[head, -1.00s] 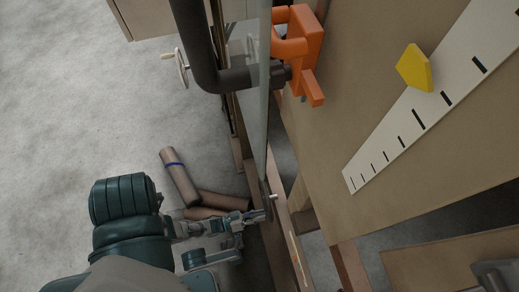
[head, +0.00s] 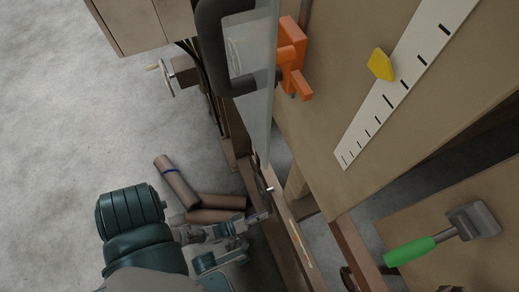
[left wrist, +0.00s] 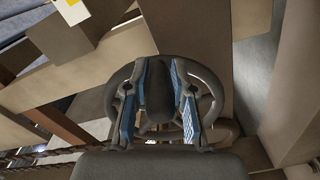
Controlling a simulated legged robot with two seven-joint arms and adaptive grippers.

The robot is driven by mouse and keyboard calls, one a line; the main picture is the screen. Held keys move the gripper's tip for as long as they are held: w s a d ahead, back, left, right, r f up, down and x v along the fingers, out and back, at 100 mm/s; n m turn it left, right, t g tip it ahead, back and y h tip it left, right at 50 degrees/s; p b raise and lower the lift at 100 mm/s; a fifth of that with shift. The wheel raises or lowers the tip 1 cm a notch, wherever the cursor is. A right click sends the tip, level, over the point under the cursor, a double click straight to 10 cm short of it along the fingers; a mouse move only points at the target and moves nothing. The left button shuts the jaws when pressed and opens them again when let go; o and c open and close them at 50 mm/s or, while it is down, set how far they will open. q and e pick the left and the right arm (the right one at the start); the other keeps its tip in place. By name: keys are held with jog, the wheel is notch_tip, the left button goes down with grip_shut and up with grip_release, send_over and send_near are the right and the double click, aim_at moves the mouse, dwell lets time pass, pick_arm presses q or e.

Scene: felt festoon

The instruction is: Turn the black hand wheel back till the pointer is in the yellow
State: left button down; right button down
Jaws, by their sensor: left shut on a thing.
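The black hand wheel (left wrist: 214,88) shows in the left wrist view, right in front of my left gripper (left wrist: 160,105). My two blue-padded fingers reach over the wheel and are shut on a dark, rounded part of it. In the head view my left gripper (head: 262,214) is low in the middle, beside the brown wooden frame; I cannot make out the wheel there. A small patch of yellow on white (left wrist: 70,3) is at the top left of the wrist view. I cannot make out a pointer against it. My right gripper is not in view.
Brown rolls (head: 178,182) lie on the floor.

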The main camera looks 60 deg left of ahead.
pick_arm(q)
jog(key=shift+w+r, duration=0.1)
jog(key=shift+r, duration=0.35)
jog(key=c, duration=1)
grip_release()
jog(key=shift+o, duration=0.2)
